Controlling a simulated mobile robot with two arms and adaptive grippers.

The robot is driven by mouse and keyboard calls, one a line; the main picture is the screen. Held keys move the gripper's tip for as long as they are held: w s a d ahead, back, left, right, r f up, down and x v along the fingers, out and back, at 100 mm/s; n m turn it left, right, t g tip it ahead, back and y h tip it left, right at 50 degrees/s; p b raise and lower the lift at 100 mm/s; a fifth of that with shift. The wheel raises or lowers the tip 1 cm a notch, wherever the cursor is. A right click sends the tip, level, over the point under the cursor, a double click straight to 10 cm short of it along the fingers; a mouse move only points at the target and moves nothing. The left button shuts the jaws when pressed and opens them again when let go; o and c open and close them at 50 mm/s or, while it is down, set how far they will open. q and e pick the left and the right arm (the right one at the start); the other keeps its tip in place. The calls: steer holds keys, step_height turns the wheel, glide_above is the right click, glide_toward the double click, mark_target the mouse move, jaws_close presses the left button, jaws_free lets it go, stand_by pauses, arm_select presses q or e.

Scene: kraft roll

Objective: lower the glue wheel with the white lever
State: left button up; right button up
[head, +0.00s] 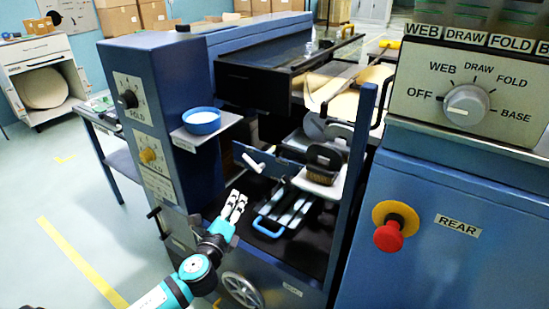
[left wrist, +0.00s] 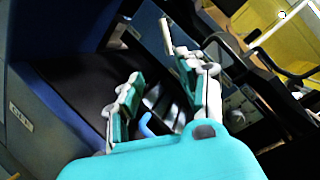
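The white lever (head: 252,163) is a short white handle, tilted, on a dark blue plate inside the machine's open bay. It also shows in the left wrist view (left wrist: 167,37), just beyond the fingertips. Dark round wheels (head: 325,155) sit to its right over a pale tray; I cannot tell for sure which is the glue wheel. My left gripper (head: 237,197) is below and left of the lever, apart from it. In the left wrist view its fingers (left wrist: 158,75) are spread with nothing between them. My right gripper is not in view.
A blue bowl (head: 202,121) stands on a shelf left of the bay. A tray with a blue handle (head: 268,228) lies low in the bay. A blue post (head: 352,185) bounds the bay at right. A red stop button (head: 388,236) is on the right cabinet.

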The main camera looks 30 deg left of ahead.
arm_select(q)
steer(key=r, duration=0.1)
glide_toward(251, 164)
steer(key=x, duration=0.9)
steer(key=shift+w+a+f, duration=0.1)
steer(key=shift+w+a, duration=0.1)
steer(key=shift+w, duration=0.2)
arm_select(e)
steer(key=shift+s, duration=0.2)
